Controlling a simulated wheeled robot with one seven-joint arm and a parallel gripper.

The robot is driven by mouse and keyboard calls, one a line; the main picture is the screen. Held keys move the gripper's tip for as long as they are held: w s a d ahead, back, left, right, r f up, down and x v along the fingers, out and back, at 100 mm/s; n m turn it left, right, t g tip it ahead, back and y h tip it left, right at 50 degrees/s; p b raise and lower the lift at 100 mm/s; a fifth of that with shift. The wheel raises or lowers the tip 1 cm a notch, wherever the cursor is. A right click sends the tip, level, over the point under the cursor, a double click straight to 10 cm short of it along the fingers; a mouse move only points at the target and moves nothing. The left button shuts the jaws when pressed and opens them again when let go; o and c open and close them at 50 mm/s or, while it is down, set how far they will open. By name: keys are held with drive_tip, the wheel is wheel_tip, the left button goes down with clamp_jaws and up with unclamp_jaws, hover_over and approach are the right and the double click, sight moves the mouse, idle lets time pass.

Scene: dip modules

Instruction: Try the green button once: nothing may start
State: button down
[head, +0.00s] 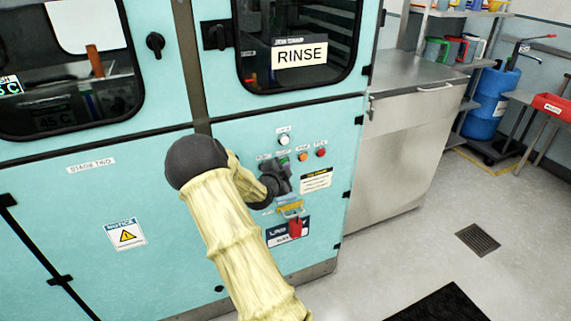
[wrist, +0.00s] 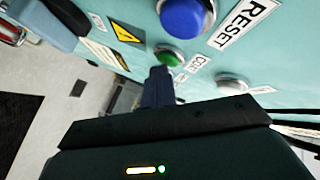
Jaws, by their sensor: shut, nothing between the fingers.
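The green button (wrist: 168,57) is a round cap in a metal ring on the turquoise panel, below the blue button in the wrist view. In the head view a small green spot (head: 284,160) shows just above my gripper (head: 281,168), which hides part of the panel. My gripper is shut and empty. In the wrist view its dark blue fingertips (wrist: 161,72) stand right at the lower edge of the green button. I cannot tell whether they touch it. The button's lower rim is partly hidden.
A blue button (wrist: 184,17) and a pale button (wrist: 232,85) sit close by. Orange (head: 302,158) and red (head: 321,153) buttons are to the right. A red switch handle (head: 295,228) is below. A RINSE window (head: 299,53) is above.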

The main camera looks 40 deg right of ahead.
drive_tip(key=shift+s+a+b, duration=0.2)
drive_tip(key=shift+s+b, duration=0.25)
drive_tip(key=shift+s, duration=0.35)
drive_tip(key=s+b, duration=0.1)
drive_tip(key=s, duration=0.1)
drive_tip(key=s+a+b, duration=0.1)
drive_tip(key=s, duration=0.2)
drive_tip(key=shift+a, duration=0.1)
drive_tip(key=shift+w+a, duration=0.1)
idle(0.9)
